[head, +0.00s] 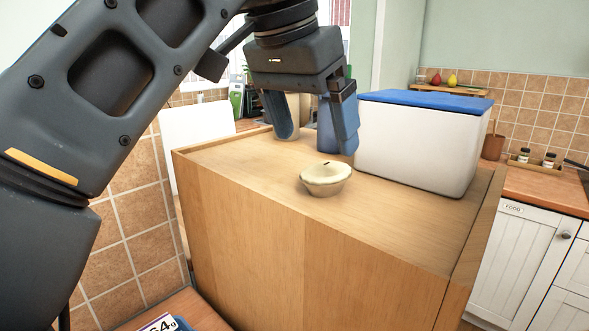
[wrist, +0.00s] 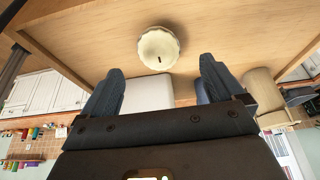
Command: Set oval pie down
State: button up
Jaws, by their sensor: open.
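The oval pie (head: 325,177) is a small cream pie with a crimped rim and a dark slit on top. It sits upright on the light wooden top of a cabinet (head: 250,158). It also shows in the wrist view (wrist: 158,48), beyond the fingertips and between their lines. My gripper (head: 312,143) is open and empty, with its two blue-grey fingers (wrist: 160,72) spread wide. In the head view the fingers hang above the cabinet top, and the pie is apart from them.
A white box with a blue lid (head: 423,140) stands on the cabinet top to the right of my gripper. A blue object (head: 326,128) is partly hidden behind the fingers. The cabinet top in front of and left of the pie is bare. A counter with jars (head: 536,158) lies at the right.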

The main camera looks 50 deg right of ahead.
aim_at(325, 165)
jog(key=shift+x, duration=1.1)
jog(key=b+x, duration=0.3)
jog(key=x, duration=0.1)
jog(key=shift+s+d+f, duration=0.1)
jog(key=shift+d, duration=0.15)
jog(key=c, duration=1.3)
